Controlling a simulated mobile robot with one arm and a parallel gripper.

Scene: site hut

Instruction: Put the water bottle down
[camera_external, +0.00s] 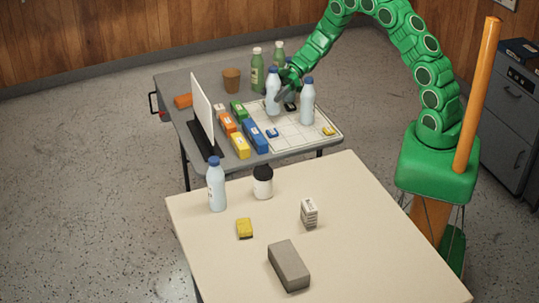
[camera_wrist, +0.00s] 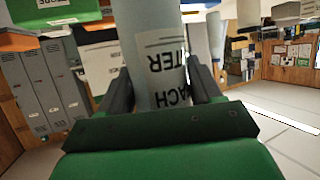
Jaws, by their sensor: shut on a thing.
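My green gripper (camera_external: 282,88) is over the far grey table. Its dark fingers are shut on a pale water bottle (camera_external: 271,98) with a blue cap. The bottle is upright; I cannot tell whether its base touches the white gridded mat (camera_external: 300,143) below it. In the wrist view the bottle (camera_wrist: 158,60) stands between both fingers, its label upside down. A second blue-capped bottle (camera_external: 307,104) stands upright on the mat, just right of the gripper. A third similar bottle (camera_external: 216,188) stands on the near cream table.
Two green bottles (camera_external: 257,72) and a brown cup (camera_external: 232,80) stand behind. Coloured boxes (camera_external: 255,136) and a white upright panel (camera_external: 202,110) are to the left. The front of the mat is mostly clear. The cream table (camera_external: 350,200) holds several small items.

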